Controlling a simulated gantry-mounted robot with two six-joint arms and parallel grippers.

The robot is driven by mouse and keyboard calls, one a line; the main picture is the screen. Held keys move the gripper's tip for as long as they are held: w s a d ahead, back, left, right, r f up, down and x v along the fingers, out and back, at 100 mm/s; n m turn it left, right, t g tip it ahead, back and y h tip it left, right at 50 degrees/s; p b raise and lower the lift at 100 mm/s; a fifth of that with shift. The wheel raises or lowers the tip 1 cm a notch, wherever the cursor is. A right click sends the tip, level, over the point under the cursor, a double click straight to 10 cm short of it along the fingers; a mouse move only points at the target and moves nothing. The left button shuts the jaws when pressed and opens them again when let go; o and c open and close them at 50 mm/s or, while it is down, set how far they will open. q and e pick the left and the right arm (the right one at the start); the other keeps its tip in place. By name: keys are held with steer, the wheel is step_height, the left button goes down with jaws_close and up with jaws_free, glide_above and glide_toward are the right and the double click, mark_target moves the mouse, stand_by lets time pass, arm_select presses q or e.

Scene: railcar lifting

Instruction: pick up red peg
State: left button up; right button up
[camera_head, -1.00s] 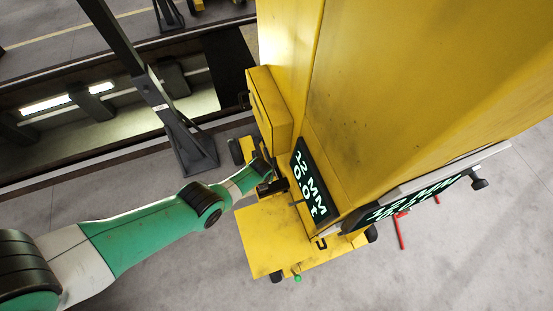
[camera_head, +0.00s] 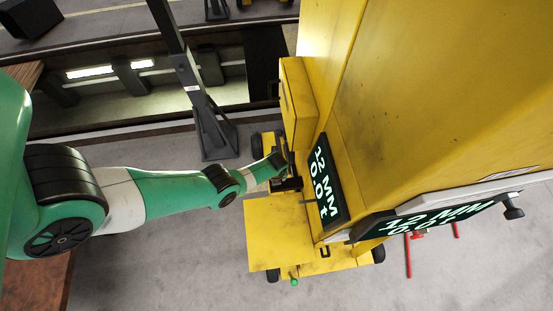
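Red bar-like parts (camera_head: 408,256) show on the floor at the lower right, partly hidden behind a tilted display panel. I cannot tell whether one of them is the red peg, and no other peg is clear in view. My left arm reaches in from the left. Its dark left gripper (camera_head: 287,184) is small in the picture, close to the yellow machine's side and above its base, well left of the red parts. I cannot tell whether its fingers are open or shut. My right gripper is not in view.
A tall yellow lifting machine (camera_head: 400,90) fills the right, with a lit display (camera_head: 327,181) and a flat yellow base (camera_head: 290,232). A dark post stand (camera_head: 214,125) stands beside the sunken pit (camera_head: 120,85). Grey floor is clear at the bottom middle.

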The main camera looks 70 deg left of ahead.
arm_select(q)
jaws_close()
steer(key=shift+r, duration=0.2)
stand_by(0.3)
